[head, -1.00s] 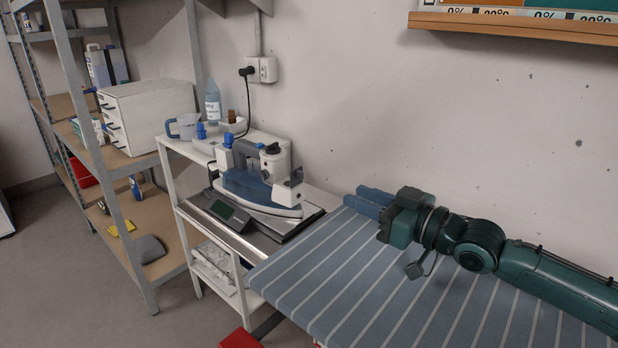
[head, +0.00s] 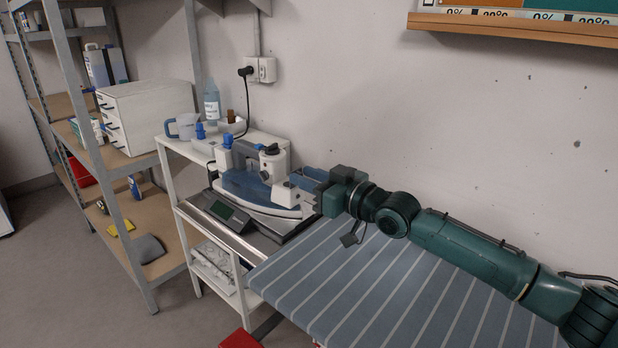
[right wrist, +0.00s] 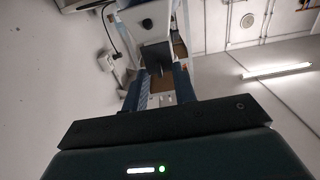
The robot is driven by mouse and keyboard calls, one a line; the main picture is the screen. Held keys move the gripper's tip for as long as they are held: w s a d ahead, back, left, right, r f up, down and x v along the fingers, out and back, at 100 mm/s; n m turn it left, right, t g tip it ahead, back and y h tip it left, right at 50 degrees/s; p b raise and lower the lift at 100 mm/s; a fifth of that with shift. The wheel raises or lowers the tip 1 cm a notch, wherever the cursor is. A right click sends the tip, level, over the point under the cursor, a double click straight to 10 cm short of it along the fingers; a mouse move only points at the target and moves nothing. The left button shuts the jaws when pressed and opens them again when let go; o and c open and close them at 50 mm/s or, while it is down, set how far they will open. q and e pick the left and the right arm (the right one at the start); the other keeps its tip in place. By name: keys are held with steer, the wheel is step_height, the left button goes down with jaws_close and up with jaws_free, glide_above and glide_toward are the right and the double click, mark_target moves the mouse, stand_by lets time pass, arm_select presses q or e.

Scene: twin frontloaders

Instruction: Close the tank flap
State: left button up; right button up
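A white and blue steam iron (head: 250,188) stands on a dark rest on the white cart, with a dark knob (head: 270,149) on its white rear housing. My right gripper (head: 302,178) is at the iron's right end, its two blue fingers apart and pointing at it. In the right wrist view, the iron's white housing (right wrist: 146,20) is ahead, and a dark square plate (right wrist: 154,57), which looks like the tank flap, shows between the open fingers (right wrist: 160,82). I cannot tell whether they touch it. In the head view the fingers partly hide this end. My left gripper is not in view.
A striped ironing board (head: 370,280) lies below my right arm. A jug (head: 183,126) and a bottle (head: 212,101) stand on the cart's upper shelf behind the iron. The wall is close behind, with a plugged socket (head: 262,70). A metal shelf rack stands at the left.

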jaws_close()
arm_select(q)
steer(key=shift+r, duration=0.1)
